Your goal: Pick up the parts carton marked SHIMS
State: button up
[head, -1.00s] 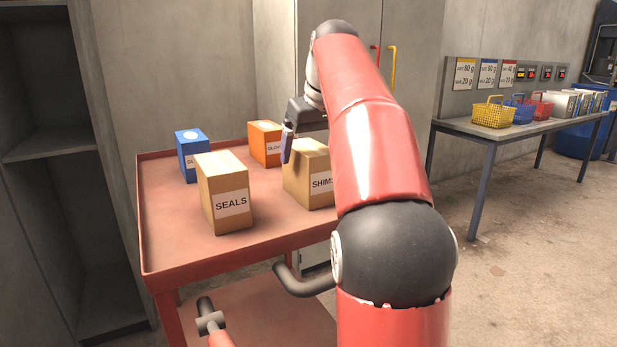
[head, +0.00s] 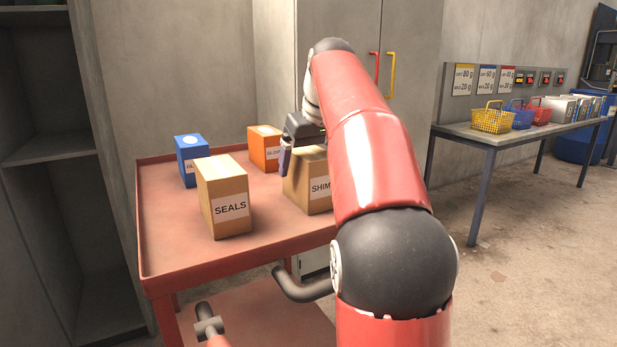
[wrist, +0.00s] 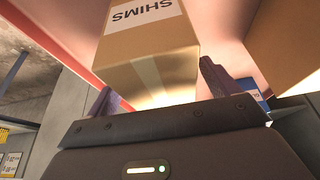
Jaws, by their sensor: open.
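The SHIMS carton (head: 312,188) is a tan box standing on the red cart's top, partly hidden behind my arm in the head view. In the wrist view the SHIMS carton (wrist: 150,55) lies beyond my fingers, its label upside down. My gripper (head: 293,158) is at the carton's upper left in the head view, with one finger showing beside it. In the wrist view my gripper (wrist: 160,95) is open, one finger toward each side of the carton. I cannot tell whether the fingers touch it.
The SEALS carton (head: 224,195) stands left of SHIMS on the red cart (head: 165,235). A blue carton (head: 191,165) and an orange carton (head: 264,148) stand behind. A bench (head: 480,137) with baskets is at the right. The cart's front left is clear.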

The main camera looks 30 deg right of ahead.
jog(key=c, duration=1.2)
jog(key=shift+c, duration=0.5)
jog(key=shift+r, duration=0.15)
